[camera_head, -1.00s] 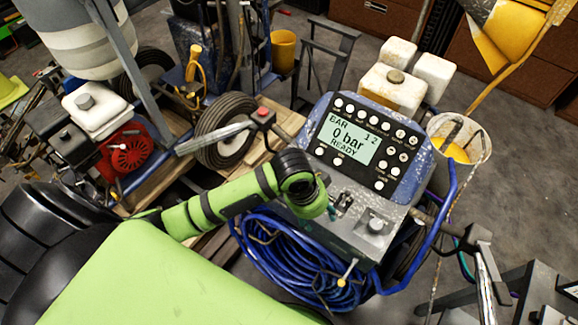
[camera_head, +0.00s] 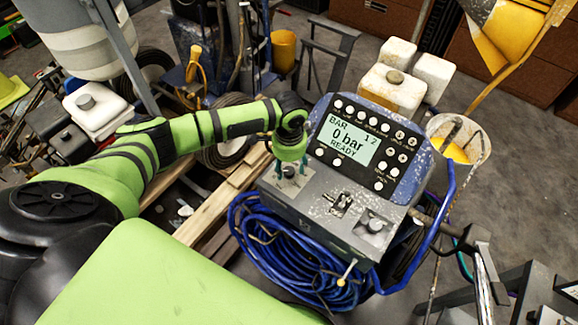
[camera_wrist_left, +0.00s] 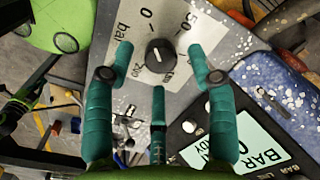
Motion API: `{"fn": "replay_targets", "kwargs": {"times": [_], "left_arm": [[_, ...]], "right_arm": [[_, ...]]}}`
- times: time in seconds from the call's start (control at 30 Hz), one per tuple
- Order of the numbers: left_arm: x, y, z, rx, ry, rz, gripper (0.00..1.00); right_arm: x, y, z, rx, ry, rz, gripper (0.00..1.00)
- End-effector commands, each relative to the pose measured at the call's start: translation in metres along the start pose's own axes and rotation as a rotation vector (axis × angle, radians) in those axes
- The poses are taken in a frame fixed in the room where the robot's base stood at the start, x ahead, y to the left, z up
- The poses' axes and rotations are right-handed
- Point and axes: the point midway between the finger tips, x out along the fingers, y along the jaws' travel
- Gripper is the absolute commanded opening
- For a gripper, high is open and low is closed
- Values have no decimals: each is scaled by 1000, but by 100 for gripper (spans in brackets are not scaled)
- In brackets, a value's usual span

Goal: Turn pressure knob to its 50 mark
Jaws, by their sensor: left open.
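The pressure knob (camera_wrist_left: 160,55) is round and black with a pale pointer line, on a light dial plate in the left wrist view. The 0 mark (camera_wrist_left: 146,13) and the 50 mark (camera_wrist_left: 190,20) show at the plate's top. My left gripper (camera_wrist_left: 161,56) is open, its teal fingers spread around the knob with gaps between. In the head view my left gripper (camera_head: 290,166) points down over the left end of the grey control box (camera_head: 318,204) and partly hides the knob. My right gripper is not in view.
The display panel (camera_head: 352,145) reads 0 bar and READY, just right of the gripper. A toggle switch (camera_head: 341,204) and another knob (camera_head: 376,224) sit on the box further right. A coiled blue hose (camera_head: 270,250) hangs in front.

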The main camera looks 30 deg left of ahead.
Motion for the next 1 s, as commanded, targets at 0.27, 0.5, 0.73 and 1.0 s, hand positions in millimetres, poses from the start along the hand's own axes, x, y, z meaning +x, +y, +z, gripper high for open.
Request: {"fn": "replay_targets", "kwargs": {"times": [0.27, 0.5, 0.73, 1.0], "left_arm": [[19, 0, 0, 1, 1, -1, 56], [19, 0, 0, 1, 2, -1, 40], [19, 0, 0, 1, 1, -1, 0], [18, 0, 0, 33, 2, 0, 0]], "right_arm": [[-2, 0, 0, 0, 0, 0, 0], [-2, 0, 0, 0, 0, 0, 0], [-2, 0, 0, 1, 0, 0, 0], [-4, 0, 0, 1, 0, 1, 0]]}}
